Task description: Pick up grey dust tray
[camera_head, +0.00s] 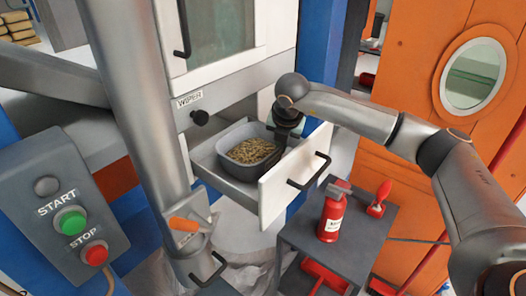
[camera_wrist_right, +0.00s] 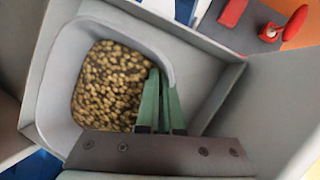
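The grey dust tray (camera_head: 234,137) sits in the pulled-out drawer under the WIPER label and holds a heap of yellow-brown grains. In the right wrist view the dust tray (camera_wrist_right: 60,75) fills the left half. My right gripper (camera_head: 284,136) reaches down into the drawer at the tray's right side. In the wrist view its two green fingers (camera_wrist_right: 163,88) stand close together on the tray's right wall, with a thin grey strip of wall between them. The tray still rests in the drawer. My left gripper is not in view.
The drawer (camera_head: 267,203) is open, with a white front and black handle. A grey stand (camera_head: 345,240) beside it bears a red bottle (camera_head: 332,215) and a red tool (camera_head: 379,198). A pipe with an orange-handled lever (camera_head: 184,224) stands left. A START/STOP panel (camera_head: 40,165) is nearer.

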